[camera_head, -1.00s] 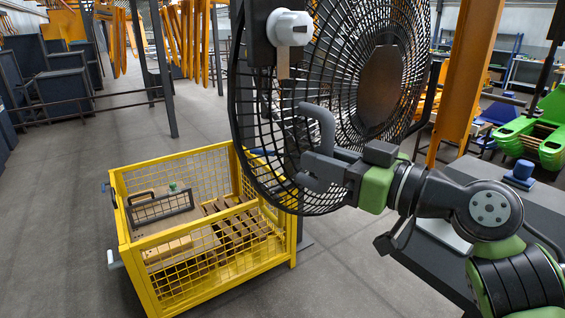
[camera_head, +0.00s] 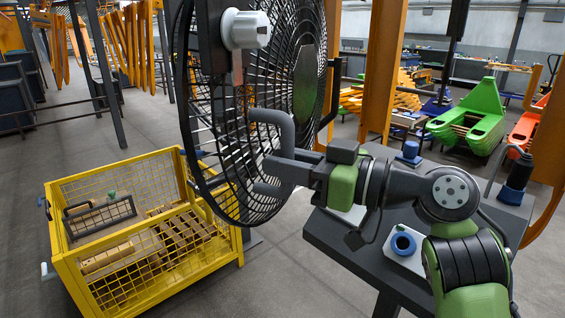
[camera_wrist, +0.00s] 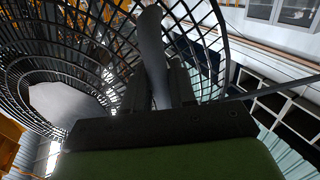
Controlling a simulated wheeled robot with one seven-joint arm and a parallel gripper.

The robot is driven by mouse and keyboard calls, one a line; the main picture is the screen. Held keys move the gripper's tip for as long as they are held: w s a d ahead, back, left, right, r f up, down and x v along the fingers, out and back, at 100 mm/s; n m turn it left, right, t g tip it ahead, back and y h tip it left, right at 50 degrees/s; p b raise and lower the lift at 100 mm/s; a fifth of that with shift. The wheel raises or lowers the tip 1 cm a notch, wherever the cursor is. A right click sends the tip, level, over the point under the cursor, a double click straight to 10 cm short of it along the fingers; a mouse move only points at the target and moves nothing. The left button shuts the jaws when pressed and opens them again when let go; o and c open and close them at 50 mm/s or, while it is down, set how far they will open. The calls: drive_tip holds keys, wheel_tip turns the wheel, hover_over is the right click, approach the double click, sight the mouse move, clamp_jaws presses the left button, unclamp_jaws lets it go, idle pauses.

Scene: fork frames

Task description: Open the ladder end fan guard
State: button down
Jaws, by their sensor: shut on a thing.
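The fan guard (camera_head: 222,185) is a large round black wire grille with a dark centre disc (camera_head: 306,82). It stands at a steep angle to my head camera. A grey curved handle (camera_head: 284,128) is on its front. My gripper (camera_head: 276,166) is shut on this handle, and the handle's lower part is partly hidden by the fingers. In the wrist view the handle (camera_wrist: 152,50) rises between my two fingers (camera_wrist: 158,88), with the guard's wires behind it. A white round knob (camera_head: 245,29) sits on a dark block near the guard's upper left edge.
A yellow mesh crate (camera_head: 150,262) with wooden pieces stands on the floor at lower left. A dark table (camera_head: 345,235) with a blue ring-shaped part (camera_head: 403,244) lies beneath my arm. An orange post (camera_head: 381,70) stands behind.

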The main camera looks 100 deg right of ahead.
drive_tip(key=c, duration=1.1)
unclamp_jaws()
drive_tip(key=shift+p+v, duration=2.3)
drive_tip(key=shift+v, duration=5.6)
